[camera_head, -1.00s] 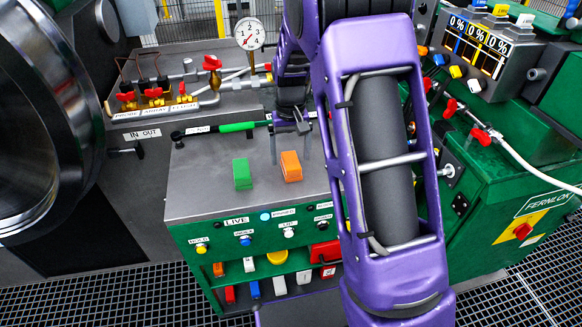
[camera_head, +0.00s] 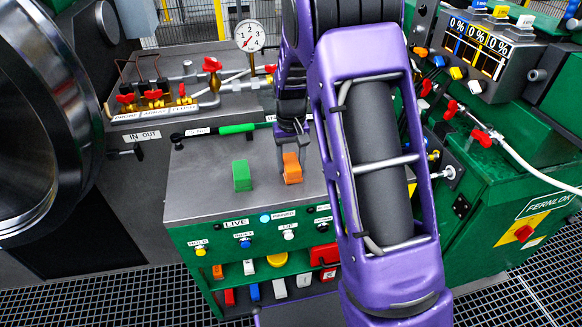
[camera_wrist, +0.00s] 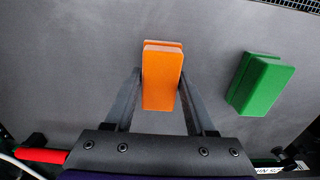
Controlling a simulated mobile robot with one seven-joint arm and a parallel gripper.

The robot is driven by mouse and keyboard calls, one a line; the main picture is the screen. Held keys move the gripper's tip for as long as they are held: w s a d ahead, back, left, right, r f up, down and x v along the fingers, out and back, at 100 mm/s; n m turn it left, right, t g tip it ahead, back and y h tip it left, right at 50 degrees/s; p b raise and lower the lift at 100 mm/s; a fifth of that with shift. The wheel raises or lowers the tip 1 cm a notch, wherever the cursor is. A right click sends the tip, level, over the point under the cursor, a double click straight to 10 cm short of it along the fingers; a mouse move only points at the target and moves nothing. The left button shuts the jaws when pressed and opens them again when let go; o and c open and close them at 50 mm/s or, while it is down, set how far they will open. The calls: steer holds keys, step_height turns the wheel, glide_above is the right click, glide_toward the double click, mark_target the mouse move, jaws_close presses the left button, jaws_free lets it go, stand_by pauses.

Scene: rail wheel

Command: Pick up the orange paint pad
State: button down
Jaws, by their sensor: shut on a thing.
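The orange paint pad (camera_head: 292,169) stands on the grey top of the green cabinet (camera_head: 205,190), right of the green pad (camera_head: 242,176). My gripper (camera_head: 292,162) is down at the orange pad, with its fingers on either side of it. In the wrist view the orange pad (camera_wrist: 162,78) sits between the two fingertips of my gripper (camera_wrist: 160,85), shut on it. The green pad (camera_wrist: 261,84) lies to its right there, apart from the fingers. I cannot tell whether the orange pad is lifted off the top.
A green-handled tool (camera_head: 237,129) lies along the back edge of the cabinet top. Valves with red handles (camera_head: 125,98) and a pressure gauge (camera_head: 250,35) stand behind. A panel with displays (camera_head: 480,45) is at the right. The cabinet top's left part is clear.

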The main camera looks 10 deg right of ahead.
mark_target(291, 162)
steer(key=shift+r, duration=0.15)
step_height(291, 162, up, 10)
steer(key=shift+f+p, duration=0.1)
steer(key=shift+p, duration=0.75)
